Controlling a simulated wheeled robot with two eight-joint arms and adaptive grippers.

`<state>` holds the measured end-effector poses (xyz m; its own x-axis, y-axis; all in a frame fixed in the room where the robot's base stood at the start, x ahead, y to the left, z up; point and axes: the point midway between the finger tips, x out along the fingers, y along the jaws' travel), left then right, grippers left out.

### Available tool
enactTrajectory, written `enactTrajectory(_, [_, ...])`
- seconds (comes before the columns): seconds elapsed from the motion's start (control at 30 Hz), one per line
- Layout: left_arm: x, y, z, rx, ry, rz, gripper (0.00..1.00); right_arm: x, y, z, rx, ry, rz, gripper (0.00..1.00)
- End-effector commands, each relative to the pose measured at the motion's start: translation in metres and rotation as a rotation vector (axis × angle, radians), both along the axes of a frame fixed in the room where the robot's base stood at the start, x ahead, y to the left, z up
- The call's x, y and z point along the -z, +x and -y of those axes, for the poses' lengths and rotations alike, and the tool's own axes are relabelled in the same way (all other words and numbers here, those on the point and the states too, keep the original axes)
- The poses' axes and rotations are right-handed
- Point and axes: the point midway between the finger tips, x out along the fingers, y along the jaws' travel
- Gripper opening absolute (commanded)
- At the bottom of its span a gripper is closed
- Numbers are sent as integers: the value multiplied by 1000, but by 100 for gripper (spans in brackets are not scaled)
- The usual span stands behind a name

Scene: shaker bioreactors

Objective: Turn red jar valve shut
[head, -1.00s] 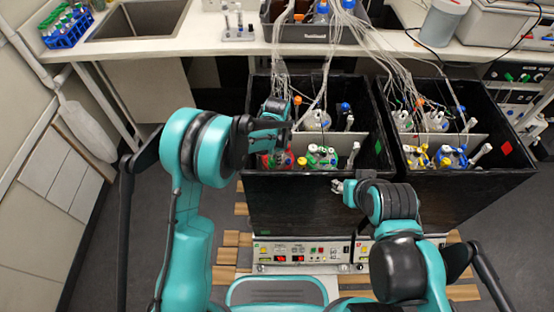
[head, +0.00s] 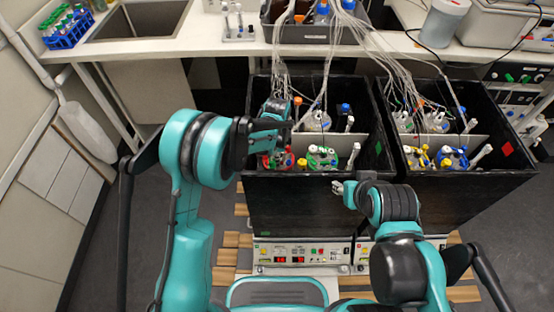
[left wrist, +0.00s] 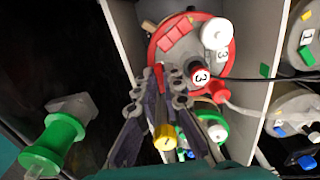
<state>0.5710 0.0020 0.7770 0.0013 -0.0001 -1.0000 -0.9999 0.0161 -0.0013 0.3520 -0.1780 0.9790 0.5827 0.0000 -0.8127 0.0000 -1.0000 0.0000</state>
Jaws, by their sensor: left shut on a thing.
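A green-rimmed jar (head: 322,156) stands close beside the red one in the same black box (head: 310,205). A yellow cap (left wrist: 164,137) and a green connector (left wrist: 55,138) are near the fingers. Tubes hang above; a second box (head: 470,185) stands right.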

Motion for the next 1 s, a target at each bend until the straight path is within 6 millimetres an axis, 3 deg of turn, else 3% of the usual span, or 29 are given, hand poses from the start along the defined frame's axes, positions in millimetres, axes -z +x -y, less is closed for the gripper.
enactTrajectory(0.1, [2,-1,0,0,1,-2,0,0,0,0,0,0,0,40])
enactTrajectory(0.2, [2,-1,0,0,1,-2,29,0,0,0,0,0,0,40])
enactTrajectory(0.23, [2,-1,0,0,1,-2,32,0,0,0,0,0,0,40])
enactTrajectory(0.77, [0,0,0,-4,0,0,32,0,0,0,0,0,0,40])
enactTrajectory(1.0, [0,-1,0,-153,0,0,32,-1,0,0,0,0,0,40])
